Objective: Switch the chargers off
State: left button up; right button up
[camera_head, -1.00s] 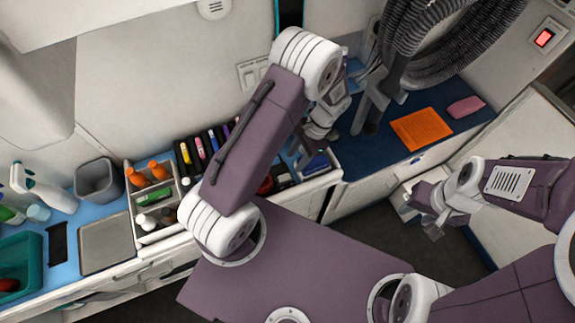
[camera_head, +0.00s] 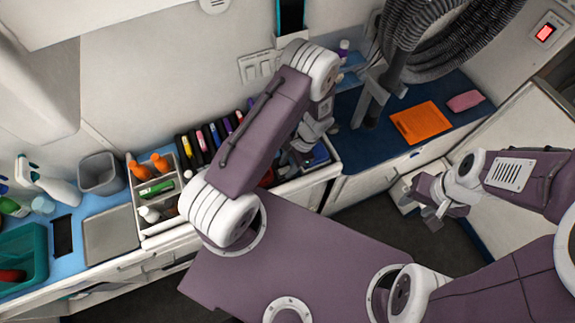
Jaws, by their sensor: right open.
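A pale switch panel (camera_head: 259,67) with several rocker switches is on the back wall, just left of my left arm's upper joint. A row of dark devices with coloured labels (camera_head: 207,141) stands along the wall below it. A separate switch (camera_head: 545,33) glowing red is on the right wall. My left gripper (camera_head: 300,157) is low over the counter compartments, below and to the right of the switch panel and apart from it; my arm partly hides it, and its fingers are unclear. My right gripper (camera_head: 434,213) is open and empty, in front of the cabinet at right.
An orange sheet (camera_head: 421,123) and a pink cloth (camera_head: 465,102) lie on the dark blue counter top. A thick grey hose (camera_head: 425,60) hangs above it. A divided caddy (camera_head: 147,213), a grey bin (camera_head: 101,174) and a teal tub (camera_head: 22,255) fill the left counter.

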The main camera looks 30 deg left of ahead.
pick_arm(q)
grip_shut()
jog(key=shift+s+a+r+t+h, duration=0.15)
jog(key=shift+s+t+h, duration=0.05)
jog(key=shift+t+h, duration=0.2)
jog(key=shift+a+t+h, duration=0.15)
jog(key=shift+t+h, duration=0.15)
jog(key=shift+t, duration=0.1)
jog(key=shift+s+f+t+h+b, duration=0.15)
jog(key=shift+f+t+h+b, duration=0.2)
jog(key=shift+b, duration=0.75)
jog(key=shift+s+r+t+h, duration=0.1)
jog(key=shift+r+t+h, duration=0.15)
jog(key=shift+r+t, duration=0.1)
jog(key=shift+o, duration=1.5)
grip_release()
